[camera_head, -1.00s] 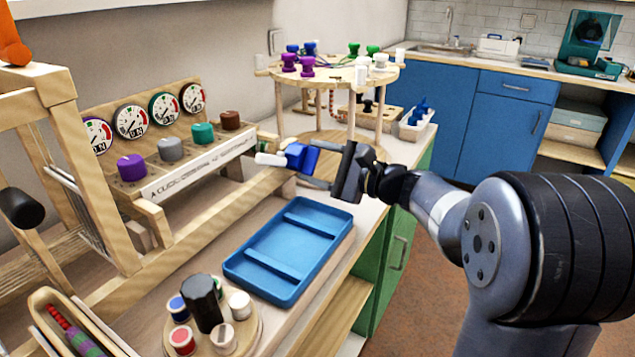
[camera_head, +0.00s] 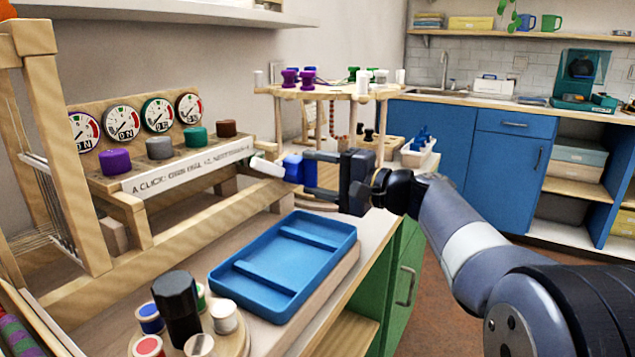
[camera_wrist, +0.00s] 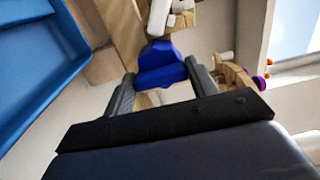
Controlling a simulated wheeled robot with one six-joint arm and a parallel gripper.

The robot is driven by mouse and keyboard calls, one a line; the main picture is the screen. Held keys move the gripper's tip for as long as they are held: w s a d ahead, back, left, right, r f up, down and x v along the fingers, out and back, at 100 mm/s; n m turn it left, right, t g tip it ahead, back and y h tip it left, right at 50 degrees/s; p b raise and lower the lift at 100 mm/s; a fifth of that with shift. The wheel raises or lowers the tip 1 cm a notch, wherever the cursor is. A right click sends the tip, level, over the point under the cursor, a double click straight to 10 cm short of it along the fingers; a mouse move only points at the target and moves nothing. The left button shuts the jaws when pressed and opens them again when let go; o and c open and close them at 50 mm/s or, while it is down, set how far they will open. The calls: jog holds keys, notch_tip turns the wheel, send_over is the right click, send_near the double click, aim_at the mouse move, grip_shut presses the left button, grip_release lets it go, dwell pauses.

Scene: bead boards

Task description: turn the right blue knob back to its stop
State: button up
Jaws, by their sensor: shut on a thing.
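The right blue knob (camera_head: 293,168) sits at the right end of the wooden loom frame, on a white collar (camera_head: 267,167). My gripper (camera_head: 308,171) reaches in from the right, with its fingers on either side of the knob. In the wrist view the blue knob (camera_wrist: 160,65) lies between the two fingertips of my gripper (camera_wrist: 160,82), and the white part (camera_wrist: 160,18) shows beyond it. My gripper is shut on the knob. The knob's far side and any stop are hidden.
A blue tray (camera_head: 285,262) lies on the bench below the knob. A round wooden stand (camera_head: 330,90) with spools is behind. A spool carousel with a black post (camera_head: 177,308) stands in front. A gauge panel (camera_head: 190,165) is at left.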

dwell(0.4)
jog(key=o, duration=1)
jog(key=shift+d, duration=0.1)
jog(key=shift+p+v, duration=1.1)
jog(key=shift+v, duration=4.3)
